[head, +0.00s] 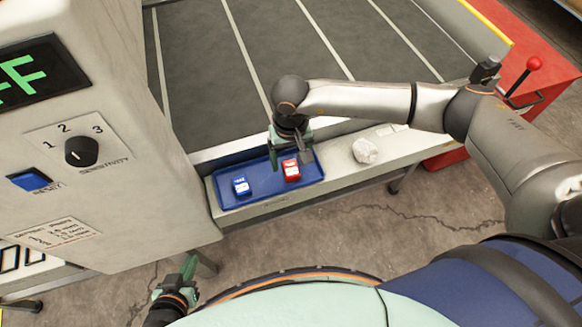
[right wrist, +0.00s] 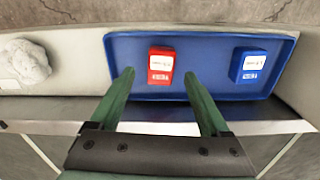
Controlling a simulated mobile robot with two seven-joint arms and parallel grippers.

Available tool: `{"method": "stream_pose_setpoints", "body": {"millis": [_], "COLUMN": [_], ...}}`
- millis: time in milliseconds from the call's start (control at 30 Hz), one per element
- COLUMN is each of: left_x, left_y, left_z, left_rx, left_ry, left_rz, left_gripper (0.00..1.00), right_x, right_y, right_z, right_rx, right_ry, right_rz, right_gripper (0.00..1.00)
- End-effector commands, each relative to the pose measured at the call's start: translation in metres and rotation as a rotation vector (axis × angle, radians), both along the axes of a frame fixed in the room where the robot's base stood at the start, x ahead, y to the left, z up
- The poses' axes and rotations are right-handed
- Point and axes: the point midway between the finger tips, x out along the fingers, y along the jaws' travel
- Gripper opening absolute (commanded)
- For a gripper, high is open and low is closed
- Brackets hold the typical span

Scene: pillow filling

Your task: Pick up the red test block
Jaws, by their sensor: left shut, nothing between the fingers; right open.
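The red test block (head: 291,170) lies in the right part of a blue tray (head: 259,196), with a white label on it. It also shows in the right wrist view (right wrist: 160,66), ahead of and between the fingertips. My right gripper (head: 291,157) is open above the tray, close to the red block; the fingers (right wrist: 158,82) hold nothing. I cannot tell the exact height gap. A blue test block (head: 241,186) lies left of the red one in the tray. My left gripper (head: 176,278) is shut and empty, low in the head view, away from the tray.
The tray sits on a pale ledge (head: 335,168) in front of a dark conveyor belt (head: 240,60). A whitish lump (head: 365,150) lies right of the tray. A large machine cabinet (head: 110,130) with a knob stands at the left.

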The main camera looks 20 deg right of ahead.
Motion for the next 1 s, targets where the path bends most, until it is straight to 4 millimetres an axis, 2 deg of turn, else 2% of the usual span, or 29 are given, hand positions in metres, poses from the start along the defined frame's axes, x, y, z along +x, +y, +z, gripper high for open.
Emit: {"method": "stream_pose_setpoints", "body": {"millis": [133,400,1000], "left_x": [0.0,0.0,0.001], "left_y": [0.002,0.002,-0.001], "left_z": [-0.001,-0.001,0.001], "left_rx": [0.004,0.003,-0.002], "left_ry": [0.002,0.002,-0.004], "left_rz": [0.004,0.003,-0.001], "left_gripper": [0.0,0.0,0.0], "right_x": [0.001,0.001,0.001], "right_y": [0.0,0.0,0.001], "right_z": [-0.016,-0.018,-0.017], "right_rx": [0.0,0.001,0.001], "right_ry": [-0.001,-0.002,-0.002], "right_rz": [-0.002,-0.002,-0.001], "right_gripper": [0.8,0.79,0.11]}}
